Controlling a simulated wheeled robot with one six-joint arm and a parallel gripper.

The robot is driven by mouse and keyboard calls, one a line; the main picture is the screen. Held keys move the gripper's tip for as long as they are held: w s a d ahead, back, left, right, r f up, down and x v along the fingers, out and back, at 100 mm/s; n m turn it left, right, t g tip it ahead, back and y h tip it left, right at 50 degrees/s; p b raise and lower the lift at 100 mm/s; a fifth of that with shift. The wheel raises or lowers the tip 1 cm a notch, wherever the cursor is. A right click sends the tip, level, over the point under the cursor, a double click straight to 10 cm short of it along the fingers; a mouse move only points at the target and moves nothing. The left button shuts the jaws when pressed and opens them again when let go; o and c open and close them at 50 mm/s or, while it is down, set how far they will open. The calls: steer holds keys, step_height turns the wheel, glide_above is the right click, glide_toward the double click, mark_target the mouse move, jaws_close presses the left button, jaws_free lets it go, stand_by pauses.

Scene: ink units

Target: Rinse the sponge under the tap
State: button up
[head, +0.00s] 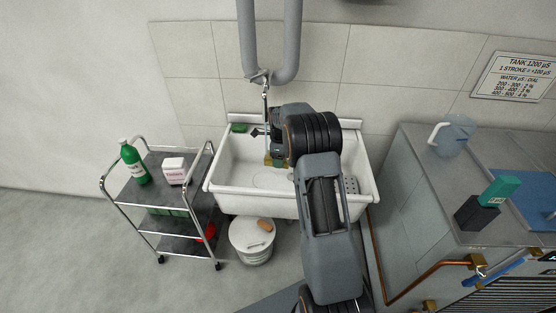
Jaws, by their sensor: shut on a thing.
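The white sink (232,178) stands against the tiled wall. The tap (265,82) comes down from the grey pipes above it, with a thin pale vertical line below; I cannot tell whether that is spout or running water. My arm reaches over the sink from the front right. My gripper (272,158) is inside the basin, below the tap, and shut on a small yellowish piece (267,160), which looks like the sponge. The arm hides part of the jaws and part of the sponge.
A trolley (117,203) with a green bottle (133,163) and a white box (175,171) stands left. A lidded bucket (251,243) is below the sink. A green item (239,128) lies on the sink's back ledge. A counter with a jug (456,137) is right.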

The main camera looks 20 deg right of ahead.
stand_by(0.3)
steer(key=s+b, duration=0.1)
steer(key=s, duration=0.7)
steer(key=shift+d, duration=0.2)
stand_by(1.0)
